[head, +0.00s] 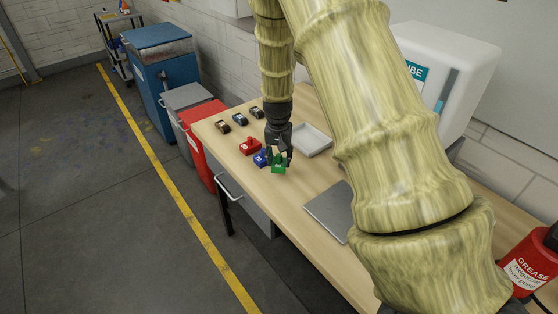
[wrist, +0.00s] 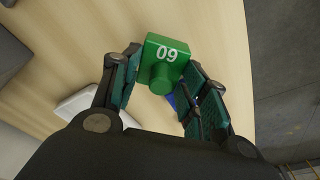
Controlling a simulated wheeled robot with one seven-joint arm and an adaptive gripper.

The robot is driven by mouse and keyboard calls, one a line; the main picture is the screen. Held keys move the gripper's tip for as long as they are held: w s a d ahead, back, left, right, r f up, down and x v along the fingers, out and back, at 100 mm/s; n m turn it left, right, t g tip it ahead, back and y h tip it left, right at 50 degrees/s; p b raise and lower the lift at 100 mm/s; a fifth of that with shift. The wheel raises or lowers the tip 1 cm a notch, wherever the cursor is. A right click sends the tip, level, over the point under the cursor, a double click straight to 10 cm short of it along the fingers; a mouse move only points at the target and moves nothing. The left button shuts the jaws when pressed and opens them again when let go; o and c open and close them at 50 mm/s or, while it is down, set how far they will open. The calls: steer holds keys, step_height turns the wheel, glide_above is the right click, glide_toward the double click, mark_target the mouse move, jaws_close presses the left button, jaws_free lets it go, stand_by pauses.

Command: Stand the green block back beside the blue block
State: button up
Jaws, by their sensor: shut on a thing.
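The green block (wrist: 168,57), marked 09 with a round knob on it, sits between the two fingers of my gripper (wrist: 160,92) in the wrist view. In the head view my gripper (head: 279,157) points down at the table, shut on the green block (head: 279,168). The blue block (head: 261,158) is just to the left of the green block, very close to it. In the wrist view only a small piece of the blue block (wrist: 171,99) shows behind the green one. I cannot tell whether the green block touches the table.
A red block (head: 250,146) stands left of the blue one on the wooden table (head: 310,205). A pale tray (head: 313,139) lies right of my gripper, and a flat grey plate (head: 331,210) lies nearer.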

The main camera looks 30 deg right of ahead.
mark_target(279, 164)
steer(key=shift+w+d+f+p, duration=0.15)
steer(key=shift+f+p, duration=0.85)
steer(key=shift+f, duration=0.7)
steer(key=shift+f, duration=0.1)
steer(key=o, duration=1.1)
steer(key=shift+f, duration=0.1)
steer(key=shift+c, duration=0.2)
steer(key=shift+s+a+r+b, duration=0.2)
steer(key=shift+r+b, duration=0.4)
steer(key=shift+r, duration=1.45)
steer(key=shift+s+a+r+b, duration=0.15)
steer(key=shift+r+b, duration=0.4)
steer(key=shift+r, duration=1.45)
steer(key=shift+s+a+r+b, duration=0.2)
steer(key=shift+r+b, duration=0.4)
steer(key=shift+r, duration=1.45)
